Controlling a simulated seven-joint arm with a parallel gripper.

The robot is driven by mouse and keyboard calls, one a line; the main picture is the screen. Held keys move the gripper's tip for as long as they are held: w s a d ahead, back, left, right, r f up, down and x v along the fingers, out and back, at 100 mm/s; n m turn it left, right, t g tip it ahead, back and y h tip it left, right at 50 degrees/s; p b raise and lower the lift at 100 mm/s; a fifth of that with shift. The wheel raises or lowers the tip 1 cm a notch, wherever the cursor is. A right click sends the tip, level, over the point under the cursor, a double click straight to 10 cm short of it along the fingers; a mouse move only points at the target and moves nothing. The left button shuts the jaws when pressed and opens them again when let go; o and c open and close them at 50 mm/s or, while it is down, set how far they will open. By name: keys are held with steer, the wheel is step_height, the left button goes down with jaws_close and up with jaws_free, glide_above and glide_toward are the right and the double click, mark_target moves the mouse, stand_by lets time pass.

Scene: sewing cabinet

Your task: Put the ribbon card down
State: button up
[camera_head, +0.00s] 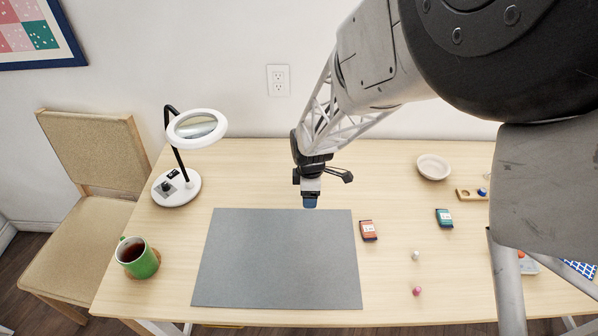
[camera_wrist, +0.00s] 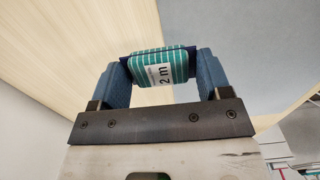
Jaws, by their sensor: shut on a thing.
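My gripper (camera_head: 310,203) is shut on a ribbon card. In the wrist view the ribbon card (camera_wrist: 152,63) is teal with pale stripes, dark blue edges and a white label reading "2 m". It sits crosswise between the two blue fingers of my gripper (camera_wrist: 163,72). In the head view the gripper hides the card; only the blue fingertips show, near the back edge of the grey mat (camera_head: 278,265). The gap between card and table cannot be told.
A red-orange card (camera_head: 369,231) and a teal card (camera_head: 444,218) lie right of the mat, with two small beads (camera_head: 416,291) nearby. A pale bowl (camera_head: 433,167) stands behind them. A magnifier lamp (camera_head: 178,188) and green mug (camera_head: 138,258) stand left. The mat is bare.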

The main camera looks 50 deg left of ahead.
steer(key=shift+a, duration=0.1)
steer(key=w+a, duration=0.3)
steer(key=a, duration=0.1)
steer(key=w+a+f, duration=0.1)
steer(key=w+a, duration=0.2)
steer(key=a, duration=0.1)
steer(key=w+a, duration=0.2)
steer(key=a, duration=0.3)
steer(key=shift+w+a+f, duration=0.1)
steer(key=shift+w+f, duration=0.15)
steer(key=shift+w, duration=0.15)
steer(key=shift+f, duration=0.1)
steer(key=shift+f, duration=1.65)
steer(key=shift+f, duration=0.15)
steer(key=o, duration=0.9)
steer(key=shift+r, duration=6.15)
